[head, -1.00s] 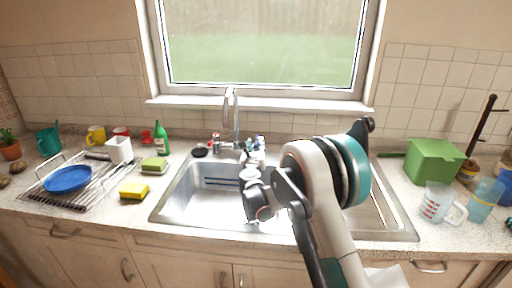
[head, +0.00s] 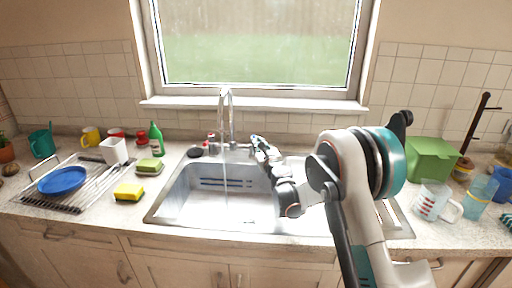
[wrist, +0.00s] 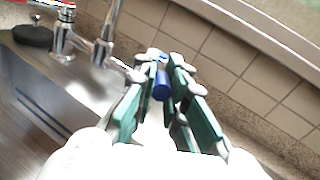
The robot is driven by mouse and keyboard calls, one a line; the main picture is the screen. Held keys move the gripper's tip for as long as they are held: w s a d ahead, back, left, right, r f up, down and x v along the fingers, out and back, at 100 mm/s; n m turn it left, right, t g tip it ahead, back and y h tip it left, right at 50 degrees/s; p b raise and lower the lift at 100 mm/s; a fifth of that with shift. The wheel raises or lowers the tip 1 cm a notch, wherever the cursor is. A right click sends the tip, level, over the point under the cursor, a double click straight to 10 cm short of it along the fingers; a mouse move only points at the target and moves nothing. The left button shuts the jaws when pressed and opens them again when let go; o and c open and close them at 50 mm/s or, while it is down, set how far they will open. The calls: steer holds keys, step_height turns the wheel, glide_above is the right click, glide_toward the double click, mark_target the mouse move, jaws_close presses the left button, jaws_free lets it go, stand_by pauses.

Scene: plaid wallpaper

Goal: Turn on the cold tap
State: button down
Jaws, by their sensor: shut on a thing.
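The chrome faucet (head: 231,110) stands behind the sink, and a thin stream of water (head: 224,165) falls from its spout into the basin. It also shows in the wrist view (wrist: 108,30). The red-marked hot tap (head: 211,139) is on its left, also in the wrist view (wrist: 66,15). The blue-marked cold tap (wrist: 162,86) sits between my fingers. My gripper (wrist: 160,72) is shut on it, and the fingers partly hide it. In the head view my gripper (head: 256,142) is right of the faucet and hides this tap.
The steel sink (head: 165,200) is under my arm. A dish rack (head: 40,200) with a blue plate (head: 62,180), sponges (head: 128,192) and a green bottle (head: 156,139) stand left. A green box (head: 432,160) and measuring jug (head: 432,198) stand right.

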steer(key=shift+d, duration=0.1)
steer(key=c, duration=1.6)
jaws_free()
steer(key=v, duration=1.2)
steer(key=shift+d, duration=0.1)
steer(key=shift+w, duration=0.1)
